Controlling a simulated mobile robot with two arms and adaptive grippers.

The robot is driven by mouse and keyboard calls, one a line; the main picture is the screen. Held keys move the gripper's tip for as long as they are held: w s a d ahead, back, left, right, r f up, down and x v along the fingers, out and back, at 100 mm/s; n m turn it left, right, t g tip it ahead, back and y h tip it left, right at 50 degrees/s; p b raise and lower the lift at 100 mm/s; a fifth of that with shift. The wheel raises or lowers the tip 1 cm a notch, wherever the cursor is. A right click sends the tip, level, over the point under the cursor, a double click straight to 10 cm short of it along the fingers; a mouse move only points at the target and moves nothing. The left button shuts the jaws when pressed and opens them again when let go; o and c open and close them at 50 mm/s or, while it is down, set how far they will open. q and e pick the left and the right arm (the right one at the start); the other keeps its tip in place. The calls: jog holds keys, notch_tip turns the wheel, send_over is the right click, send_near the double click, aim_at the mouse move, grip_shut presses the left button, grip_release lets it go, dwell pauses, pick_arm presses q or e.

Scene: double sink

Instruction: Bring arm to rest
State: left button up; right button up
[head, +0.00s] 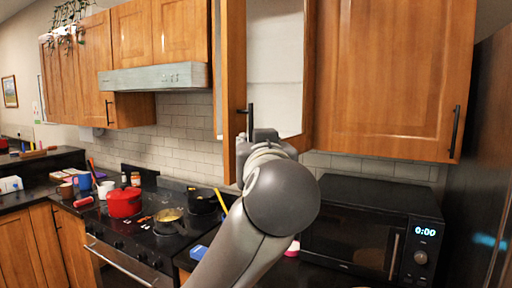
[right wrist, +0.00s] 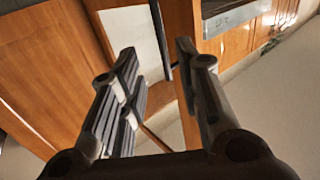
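My right arm rises through the middle of the head view toward an open wall-cabinet door (head: 234,60) with a dark bar handle (head: 250,122). The arm's wrist hides most of the gripper there. In the right wrist view my right gripper (right wrist: 155,55) is open, its two dark fingers wide apart with nothing held. The dark handle (right wrist: 160,38) and the pale cabinet interior (right wrist: 130,38) show beyond and between the fingers. I cannot tell whether a finger touches the handle or door. My left gripper is not in view.
A black microwave (head: 360,228) stands on the counter at right, below a closed cabinet door (head: 390,75). At left is a stove with a red pot (head: 124,203) and pans under a range hood (head: 155,77). A tall dark surface (head: 485,170) bounds the right side.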

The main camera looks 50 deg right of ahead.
dwell(0.4)
